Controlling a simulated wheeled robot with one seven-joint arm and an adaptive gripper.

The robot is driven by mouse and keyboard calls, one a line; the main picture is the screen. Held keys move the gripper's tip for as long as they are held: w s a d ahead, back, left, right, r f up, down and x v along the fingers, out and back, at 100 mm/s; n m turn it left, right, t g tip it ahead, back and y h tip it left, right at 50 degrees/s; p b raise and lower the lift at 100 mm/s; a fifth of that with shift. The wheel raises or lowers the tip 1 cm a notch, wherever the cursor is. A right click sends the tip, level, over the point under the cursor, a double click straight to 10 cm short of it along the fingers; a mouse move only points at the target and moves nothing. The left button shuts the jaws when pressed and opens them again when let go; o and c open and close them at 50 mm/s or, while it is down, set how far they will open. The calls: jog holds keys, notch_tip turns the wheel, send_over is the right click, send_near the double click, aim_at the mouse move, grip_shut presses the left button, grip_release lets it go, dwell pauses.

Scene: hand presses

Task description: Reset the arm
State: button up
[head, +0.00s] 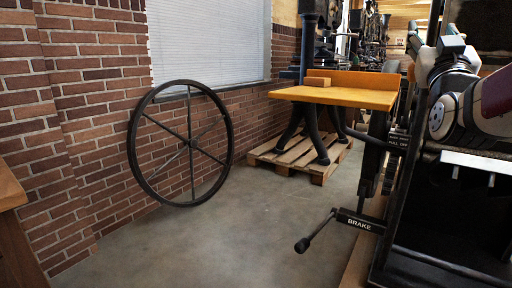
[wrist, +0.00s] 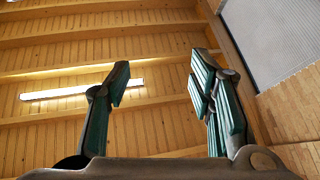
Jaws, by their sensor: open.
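My gripper (wrist: 160,76) shows in the wrist view with its two green-padded fingers spread apart. Nothing is between them. It points up toward a wooden plank ceiling (wrist: 60,60) with beams and a long bright lamp (wrist: 80,89). In the head view my arm (head: 462,100) is at the right side, folded up close to the camera. Which part of the gripper shows there I cannot tell.
A spoked wheel (head: 190,140) leans by the brick wall (head: 100,90). A machine with a yellow table (head: 340,93) stands on a wooden pallet (head: 318,170). A lever marked BRAKE (head: 358,220) juts out at the lower right. The floor (head: 220,245) in front is clear.

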jog(key=s+a+f+n+g+y, duration=0.1)
jog(key=s+a+f+g+y, duration=0.15)
jog(key=f, duration=0.45)
jog(key=s+a+f+g+y, duration=0.2)
jog(key=s+a+f+g, duration=0.15)
jog(key=f, duration=0.25)
jog(key=s+a+f+n+g+y, duration=0.1)
jog(key=s+a+f+g+y, duration=0.1)
jog(key=a+f+g, duration=0.35)
jog(key=s+a+f+g+y, duration=0.1)
jog(key=s+f+g, duration=0.35)
jog(key=s, duration=0.55)
jog(key=s+a+f+g+p, duration=0.1)
jog(key=s+f+g, duration=0.2)
jog(key=s+f, duration=0.5)
jog(key=s+a+f+g+y, duration=0.1)
jog(key=s+a+f+g, duration=0.15)
jog(key=s, duration=0.95)
notch_tip(320, 180, up, 39)
jog(key=t+p, duration=0.2)
jog(key=p, duration=3.6)
jog(key=shift+s+d+r+n+t, duration=0.15)
jog(key=shift+s+d+n+t, duration=0.2)
jog(key=shift+d, duration=0.1)
jog(key=shift+h, duration=0.25)
